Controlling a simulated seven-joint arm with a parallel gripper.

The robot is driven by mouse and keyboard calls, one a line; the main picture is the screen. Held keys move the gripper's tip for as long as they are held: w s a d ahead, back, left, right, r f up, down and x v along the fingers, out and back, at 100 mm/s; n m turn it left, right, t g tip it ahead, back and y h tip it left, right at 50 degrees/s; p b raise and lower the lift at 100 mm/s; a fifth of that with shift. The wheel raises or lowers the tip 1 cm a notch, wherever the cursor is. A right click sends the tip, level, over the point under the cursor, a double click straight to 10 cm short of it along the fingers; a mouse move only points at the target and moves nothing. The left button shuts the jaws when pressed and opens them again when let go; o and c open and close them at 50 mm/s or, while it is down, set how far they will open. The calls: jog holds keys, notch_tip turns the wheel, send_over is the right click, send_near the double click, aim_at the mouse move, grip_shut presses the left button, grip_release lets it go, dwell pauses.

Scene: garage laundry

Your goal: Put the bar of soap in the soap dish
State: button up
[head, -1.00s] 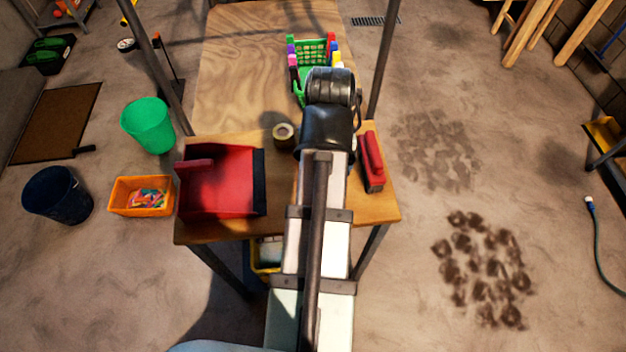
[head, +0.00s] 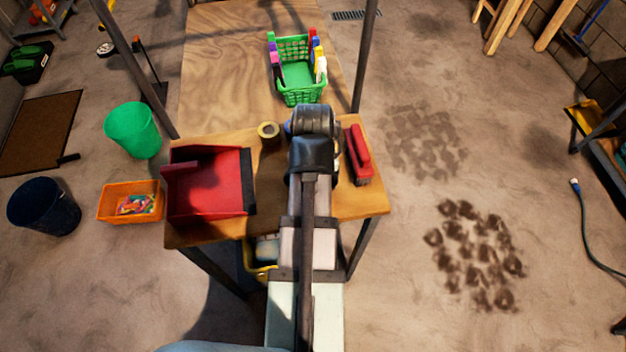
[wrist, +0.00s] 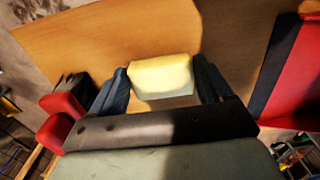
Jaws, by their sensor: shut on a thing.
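The bar of soap, a pale yellow block (wrist: 162,74), shows in the wrist view between the two dark fingers of my gripper (wrist: 165,82). The gripper is shut on it, above the wooden table (wrist: 120,38). In the head view my arm covers the fingers and the soap, and the wrist end is over the table between a red dustpan and a red brush. I cannot make out a soap dish in either view; my arm hides part of the table.
The red dustpan (head: 205,185) is left of my arm, the red brush (head: 359,156) right. The back-left tabletop is bare.

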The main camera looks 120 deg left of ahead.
jog(key=shift+f, duration=0.15)
jog(key=o, duration=1.1)
notch_tip(320, 180, up, 12)
